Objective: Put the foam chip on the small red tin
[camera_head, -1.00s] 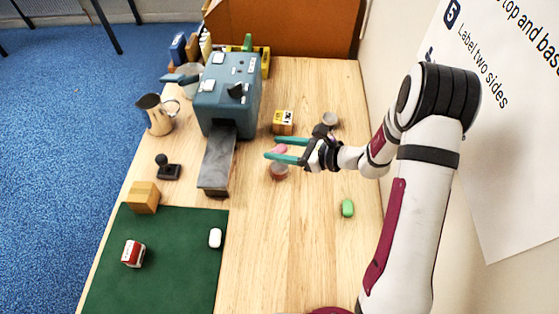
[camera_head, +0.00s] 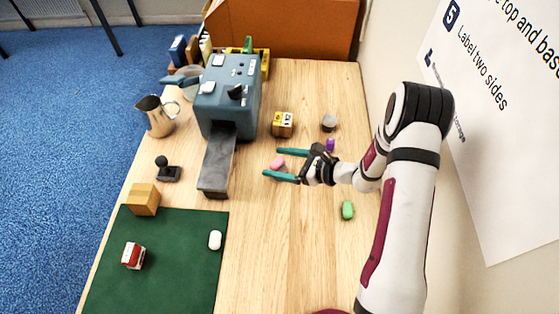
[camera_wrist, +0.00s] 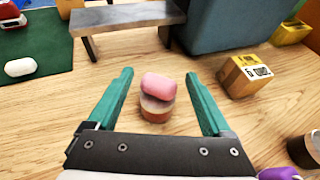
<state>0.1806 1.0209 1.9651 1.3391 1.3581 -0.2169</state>
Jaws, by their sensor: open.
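In the head view the tin is mostly hidden by the chip and a finger. My gripper (camera_head: 273,162) is open around the chip. In the wrist view its green fingers (camera_wrist: 160,75) stand on either side, with a gap to the chip on both sides.
A blue machine (camera_head: 229,95) with a grey ramp (camera_head: 217,163) stands to the left. A green piece (camera_head: 347,210) lies at right. The front middle table is clear.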

